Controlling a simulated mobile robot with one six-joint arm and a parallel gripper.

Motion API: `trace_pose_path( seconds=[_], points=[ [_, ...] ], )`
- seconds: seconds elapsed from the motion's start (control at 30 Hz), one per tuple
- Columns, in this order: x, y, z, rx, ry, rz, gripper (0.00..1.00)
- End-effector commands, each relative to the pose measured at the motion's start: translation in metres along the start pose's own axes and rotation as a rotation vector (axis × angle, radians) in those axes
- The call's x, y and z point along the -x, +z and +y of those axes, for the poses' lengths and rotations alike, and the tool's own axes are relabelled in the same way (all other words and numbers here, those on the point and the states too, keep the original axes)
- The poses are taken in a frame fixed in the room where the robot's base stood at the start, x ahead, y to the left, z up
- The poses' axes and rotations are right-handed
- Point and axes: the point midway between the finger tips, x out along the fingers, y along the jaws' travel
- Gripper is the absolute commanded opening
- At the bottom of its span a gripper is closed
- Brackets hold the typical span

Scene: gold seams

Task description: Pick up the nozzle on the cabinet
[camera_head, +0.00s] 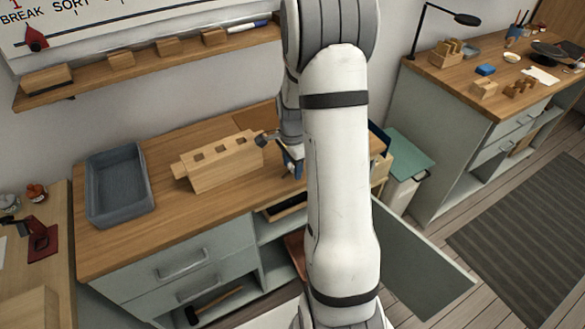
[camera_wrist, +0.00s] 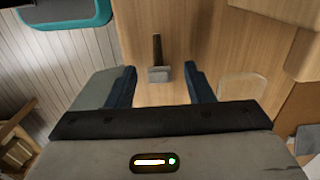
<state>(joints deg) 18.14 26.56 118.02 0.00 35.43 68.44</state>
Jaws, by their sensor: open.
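A small item with a grey block-like end and a slim dark stem lies on the wooden cabinet top; I take it to be the nozzle (camera_wrist: 158,74). In the wrist view it shows between and just beyond the fingertips of my gripper (camera_wrist: 160,68). The two dark blue fingers are apart, with nothing held, and a gap shows on each side of the item. In the head view my gripper (camera_head: 291,163) is over the right part of the cabinet top (camera_head: 225,207), partly hidden by my arm. I cannot make out the nozzle there.
A wooden block with square holes (camera_head: 222,164) stands left of my gripper, and a grey tray (camera_head: 118,187) farther left. A teal-lidded bin (camera_head: 408,150) stands right of the cabinet. A shelf (camera_head: 150,62) runs along the wall. A cabinet door (camera_head: 415,262) stands open.

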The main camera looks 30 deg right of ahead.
Motion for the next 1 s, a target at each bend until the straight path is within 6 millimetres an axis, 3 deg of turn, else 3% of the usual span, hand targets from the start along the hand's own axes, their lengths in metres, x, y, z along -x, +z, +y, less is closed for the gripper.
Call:
trace_pose_path(
  seconds=[0.23,0.8,1.0],
  points=[
    [-0.0023,-0.0001,0.0001,0.0,0.0,0.0,0.47],
    [-0.0018,-0.0007,0.0002,-0.001,0.0,0.0,0.01],
    [-0.0015,-0.0008,0.0002,-0.001,-0.001,0.0,0.0]
  ],
)
